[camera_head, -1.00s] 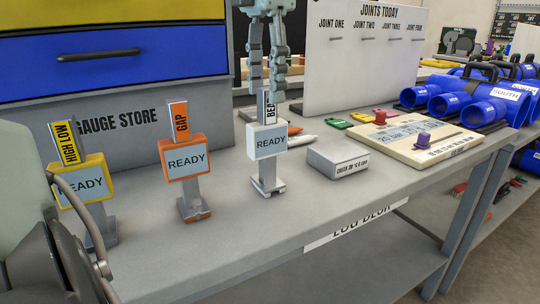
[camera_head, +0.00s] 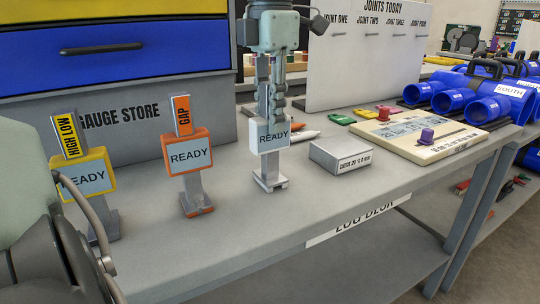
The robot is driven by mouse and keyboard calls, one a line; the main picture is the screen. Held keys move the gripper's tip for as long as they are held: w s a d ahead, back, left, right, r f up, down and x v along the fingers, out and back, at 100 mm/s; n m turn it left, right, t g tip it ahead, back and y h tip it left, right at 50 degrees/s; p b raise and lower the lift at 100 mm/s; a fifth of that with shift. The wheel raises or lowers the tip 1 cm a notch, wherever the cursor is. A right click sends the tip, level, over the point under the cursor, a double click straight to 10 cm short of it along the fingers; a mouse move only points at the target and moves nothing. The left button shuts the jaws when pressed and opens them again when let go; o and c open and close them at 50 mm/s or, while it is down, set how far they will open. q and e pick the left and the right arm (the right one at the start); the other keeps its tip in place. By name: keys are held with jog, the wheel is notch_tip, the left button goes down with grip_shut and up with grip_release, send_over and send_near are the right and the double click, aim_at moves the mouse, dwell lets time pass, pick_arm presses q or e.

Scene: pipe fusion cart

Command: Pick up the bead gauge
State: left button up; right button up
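The bead gauge (camera_head: 270,137) stands upright on the grey bench, a white-framed block marked READY on a grey stem and foot. My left gripper (camera_head: 271,108) points straight down over it from the top of the view. Its fingers overlap the gauge's upper tab and reach down to the READY block. The tab's lettering is hidden behind them. I cannot tell whether the fingers are closed on the tab or only around it. The gauge's foot appears to rest on the bench. My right gripper is not in view.
The orange gap gauge (camera_head: 188,156) and yellow high-low gauge (camera_head: 85,176) stand to the left. A grey check block (camera_head: 340,156) lies close on the right. Behind are the gauge store (camera_head: 135,118) and a white joints board (camera_head: 350,65). The front of the bench is clear.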

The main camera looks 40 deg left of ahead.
pick_arm(q)
grip_shut()
notch_tip(320, 180, up, 9)
jog(key=shift+r+p, duration=0.1)
jog(key=shift+p, duration=0.35)
jog(key=shift+r, duration=0.45)
jog(key=shift+o, duration=0.8)
grip_release()
grip_shut()
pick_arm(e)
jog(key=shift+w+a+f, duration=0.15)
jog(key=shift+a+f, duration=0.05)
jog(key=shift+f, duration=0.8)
